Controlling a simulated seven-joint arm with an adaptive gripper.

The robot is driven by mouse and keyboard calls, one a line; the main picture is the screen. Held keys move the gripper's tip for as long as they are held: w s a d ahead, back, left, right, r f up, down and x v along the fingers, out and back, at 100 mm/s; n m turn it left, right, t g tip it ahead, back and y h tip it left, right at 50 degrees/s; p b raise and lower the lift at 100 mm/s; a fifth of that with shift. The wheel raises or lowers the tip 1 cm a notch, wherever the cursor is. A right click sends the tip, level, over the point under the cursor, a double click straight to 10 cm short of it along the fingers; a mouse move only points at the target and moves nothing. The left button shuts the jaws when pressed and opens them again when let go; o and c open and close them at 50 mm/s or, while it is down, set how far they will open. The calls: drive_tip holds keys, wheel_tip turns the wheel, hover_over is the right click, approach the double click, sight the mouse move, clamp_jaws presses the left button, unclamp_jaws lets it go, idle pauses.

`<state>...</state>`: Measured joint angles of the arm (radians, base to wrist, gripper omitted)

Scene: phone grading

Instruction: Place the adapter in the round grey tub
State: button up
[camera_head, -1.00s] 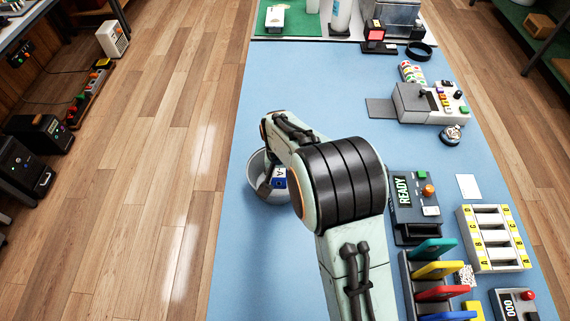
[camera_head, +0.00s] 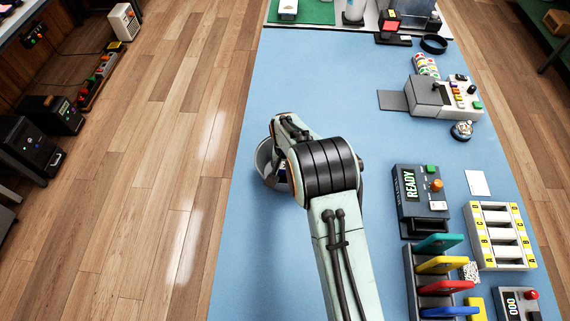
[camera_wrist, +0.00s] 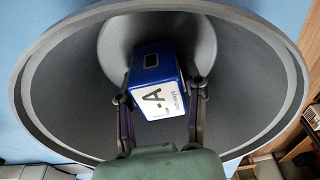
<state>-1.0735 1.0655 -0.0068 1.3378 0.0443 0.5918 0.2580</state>
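The round grey tub (camera_head: 264,163) stands on the blue mat near its left edge, partly hidden behind my arm in the head view. In the wrist view its grey inner wall (camera_wrist: 62,92) surrounds my gripper. The adapter (camera_wrist: 158,72) is a blue block with a white label marked "A". It sits tilted between the fingers of my gripper (camera_wrist: 160,98), inside the tub's opening. The fingers lie against its two sides and look shut on it. Whether the adapter touches the tub's bottom cannot be told. In the head view my arm hides most of the gripper and adapter.
Right of my arm are a READY device (camera_head: 409,190), a rack of coloured plates (camera_head: 412,283) and a lettered yellow-and-white rack (camera_head: 483,215). A grey console (camera_head: 432,95) stands farther back. The mat's (camera_head: 315,80) middle and far left are clear.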

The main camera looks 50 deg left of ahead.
sight(284, 168)
drive_tip(key=shift+o, duration=0.9)
drive_tip(key=r, duration=0.4)
drive_tip(key=s+d+r, duration=0.1)
drive_tip(key=r, duration=0.7)
drive_tip(key=shift+s+d+r, duration=0.1)
drive_tip(key=shift+s+d, duration=0.05)
drive_tip(key=w+d+r+m, duration=0.2)
drive_tip(key=d+r, duration=0.4)
drive_tip(key=d, duration=0.6)
drive_tip(key=w+d+r+m, duration=0.2)
drive_tip(key=d+r, duration=0.4)
drive_tip(key=d, duration=0.7)
drive_tip(key=s+d+m+g, duration=0.1)
drive_tip(key=s+d+m, duration=0.2)
drive_tip(key=s+d, duration=1.2)
drive_tip(key=shift+d+m, duration=0.25)
drive_tip(key=shift+m, duration=0.15)
